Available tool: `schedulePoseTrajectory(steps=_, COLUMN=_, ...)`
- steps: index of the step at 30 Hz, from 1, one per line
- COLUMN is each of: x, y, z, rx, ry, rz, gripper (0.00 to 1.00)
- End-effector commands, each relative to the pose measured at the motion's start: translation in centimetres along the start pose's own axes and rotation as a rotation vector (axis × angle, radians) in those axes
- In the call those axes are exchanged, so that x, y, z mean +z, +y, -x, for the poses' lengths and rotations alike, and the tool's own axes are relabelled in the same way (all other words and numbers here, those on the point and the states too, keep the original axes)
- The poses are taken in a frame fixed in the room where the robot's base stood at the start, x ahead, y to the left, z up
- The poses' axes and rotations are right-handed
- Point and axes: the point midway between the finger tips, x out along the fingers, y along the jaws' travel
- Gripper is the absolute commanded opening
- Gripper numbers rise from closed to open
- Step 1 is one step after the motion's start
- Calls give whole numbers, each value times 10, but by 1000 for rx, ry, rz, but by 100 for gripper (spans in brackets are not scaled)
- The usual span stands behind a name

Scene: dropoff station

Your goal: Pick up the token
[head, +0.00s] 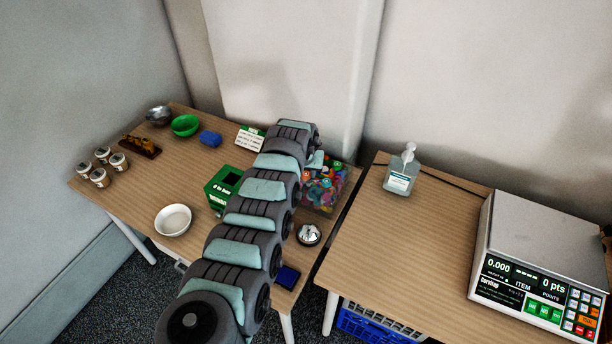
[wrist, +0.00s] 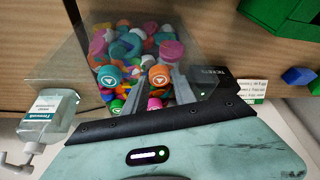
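Many colourful tokens (wrist: 122,45) fill a clear bin (wrist: 88,60) in the wrist view. The bin's tokens also show in the head view (head: 325,188), partly behind my arm. My gripper (wrist: 160,70) is over the bin, its two grey fingers apart. An orange token with a white mark (wrist: 159,76) shows between the fingers, near their tips. I cannot tell whether the fingers touch it. A pink token (wrist: 171,50) lies just beyond, and a teal one (wrist: 110,76) lies left of the fingers. In the head view the gripper is mostly hidden by my arm.
A green box (head: 220,188), a bell (head: 308,235) and a blue pad (head: 287,277) stand near the bin. A white bowl (head: 173,220) is at left. A sanitizer bottle (head: 401,172) and a scale (head: 540,260) stand on the right table.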

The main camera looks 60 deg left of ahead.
Motion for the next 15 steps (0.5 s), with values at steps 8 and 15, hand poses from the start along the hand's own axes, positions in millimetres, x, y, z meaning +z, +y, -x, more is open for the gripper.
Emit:
schedulePoseTrajectory(steps=8, x=0, y=0, z=0, rx=0, ry=0, rz=0, gripper=8)
schedulePoseTrajectory(steps=15, x=0, y=0, z=0, rx=0, ry=0, rz=0, gripper=0)
